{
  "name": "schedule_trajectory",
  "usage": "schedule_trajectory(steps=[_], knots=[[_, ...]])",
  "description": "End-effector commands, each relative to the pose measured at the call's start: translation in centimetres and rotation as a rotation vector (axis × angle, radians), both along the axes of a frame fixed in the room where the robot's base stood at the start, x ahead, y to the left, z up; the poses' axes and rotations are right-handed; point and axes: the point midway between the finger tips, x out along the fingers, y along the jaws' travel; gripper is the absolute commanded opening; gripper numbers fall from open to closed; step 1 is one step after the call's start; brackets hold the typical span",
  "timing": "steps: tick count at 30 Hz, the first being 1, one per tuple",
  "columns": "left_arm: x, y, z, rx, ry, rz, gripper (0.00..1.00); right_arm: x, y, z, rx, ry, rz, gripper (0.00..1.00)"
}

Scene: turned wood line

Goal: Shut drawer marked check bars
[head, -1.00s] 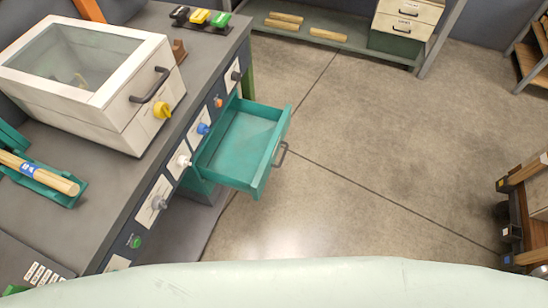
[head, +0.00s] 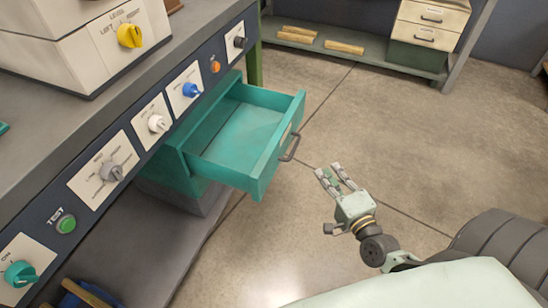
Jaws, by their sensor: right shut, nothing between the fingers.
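A teal drawer (head: 236,139) stands pulled out from under the workbench in the head view, and it looks empty inside. Its dark bar handle (head: 290,147) is on the front panel, which faces right. A small pale label patch shows on that front, but I cannot read it from here. My right gripper (head: 334,178) is in front of the drawer, to the right of and a little below the handle, apart from it. Its fingers are shut with nothing between them. My left gripper is not in view.
The bench front (head: 140,140) carries several knobs and a green TEST button (head: 66,223) left of the drawer. A white box with a yellow knob (head: 129,36) sits on the bench. Bare floor (head: 400,140) lies right of the drawer. A low shelf (head: 360,55) stands at the back.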

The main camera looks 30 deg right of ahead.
Motion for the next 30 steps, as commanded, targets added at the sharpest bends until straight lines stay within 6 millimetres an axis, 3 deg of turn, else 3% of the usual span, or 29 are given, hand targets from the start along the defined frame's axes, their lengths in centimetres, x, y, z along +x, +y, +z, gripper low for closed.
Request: schedule_trajectory(steps=[8, 12, 22, 30], knots=[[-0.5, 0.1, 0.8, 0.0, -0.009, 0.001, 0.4, 1.2, -0.2, 1.3, 0.07, -0.057, -0.008, 0.0], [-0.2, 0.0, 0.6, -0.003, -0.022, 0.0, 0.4, 3.5, -0.4, 1.3, 0.069, -0.058, -0.008, 0.0], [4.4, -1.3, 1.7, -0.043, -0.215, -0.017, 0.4, 10.3, -0.9, 1.2, 0.067, -0.056, -0.008, 0.0], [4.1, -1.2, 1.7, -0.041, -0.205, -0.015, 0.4, 12.9, 1.3, 1.2, 0.068, -0.052, -0.007, 0.0]])
